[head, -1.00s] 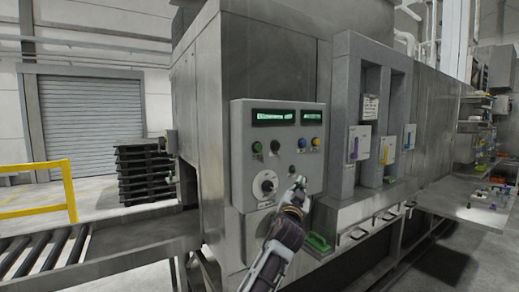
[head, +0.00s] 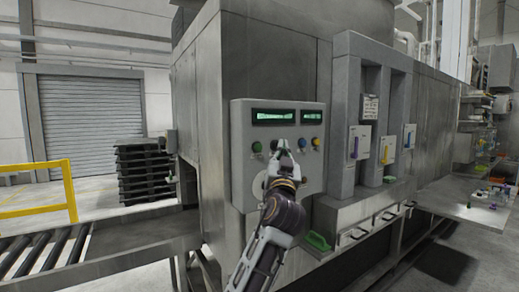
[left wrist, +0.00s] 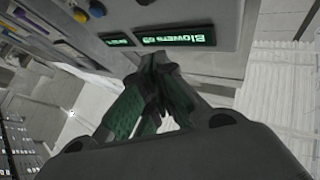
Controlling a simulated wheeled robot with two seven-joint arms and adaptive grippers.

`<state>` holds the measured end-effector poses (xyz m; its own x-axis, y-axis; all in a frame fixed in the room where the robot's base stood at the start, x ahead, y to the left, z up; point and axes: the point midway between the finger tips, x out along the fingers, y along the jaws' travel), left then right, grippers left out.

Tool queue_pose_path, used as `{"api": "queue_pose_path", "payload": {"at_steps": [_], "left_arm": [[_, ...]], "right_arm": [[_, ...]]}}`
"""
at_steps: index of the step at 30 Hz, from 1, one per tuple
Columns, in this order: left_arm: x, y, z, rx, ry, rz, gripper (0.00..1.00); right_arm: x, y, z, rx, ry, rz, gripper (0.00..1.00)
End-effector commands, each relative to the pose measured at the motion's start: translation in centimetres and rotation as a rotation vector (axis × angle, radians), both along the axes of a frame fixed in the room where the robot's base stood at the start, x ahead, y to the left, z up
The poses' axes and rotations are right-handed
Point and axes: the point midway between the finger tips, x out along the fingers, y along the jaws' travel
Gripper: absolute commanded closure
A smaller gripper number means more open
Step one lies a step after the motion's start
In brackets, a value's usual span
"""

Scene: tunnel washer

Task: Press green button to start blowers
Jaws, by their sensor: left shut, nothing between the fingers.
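The grey control panel (head: 238,170) is on the front of the steel machine. Its green button (head: 257,147) is at the left of the button row, below the left lit display (head: 273,117). My left gripper (head: 281,146) is shut and empty, its tip in front of the panel just right of the green button; I cannot tell whether it touches the panel. The green button is not visible there. My right gripper is not in view.
A blue button (head: 302,143) and a yellow button (head: 315,142) are on the panel's right. My gripper and arm partly cover the round dial plate (head: 258,185).

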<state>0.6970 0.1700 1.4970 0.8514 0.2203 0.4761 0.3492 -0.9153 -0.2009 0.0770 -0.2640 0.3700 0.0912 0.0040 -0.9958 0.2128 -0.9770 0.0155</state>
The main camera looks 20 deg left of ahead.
Motion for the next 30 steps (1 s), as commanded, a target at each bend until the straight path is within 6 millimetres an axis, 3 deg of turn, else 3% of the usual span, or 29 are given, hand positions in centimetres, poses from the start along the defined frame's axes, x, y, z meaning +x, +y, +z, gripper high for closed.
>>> {"api": "queue_pose_path", "payload": {"at_steps": [14, 30], "left_arm": [[0.6, 0.7, 0.1, 0.002, 0.000, 0.001, 1.00], [3.4, 4.3, 0.1, 0.003, 0.001, 0.002, 1.00]], "right_arm": [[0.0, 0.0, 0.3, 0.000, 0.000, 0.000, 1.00], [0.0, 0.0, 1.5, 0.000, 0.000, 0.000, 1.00]]}}
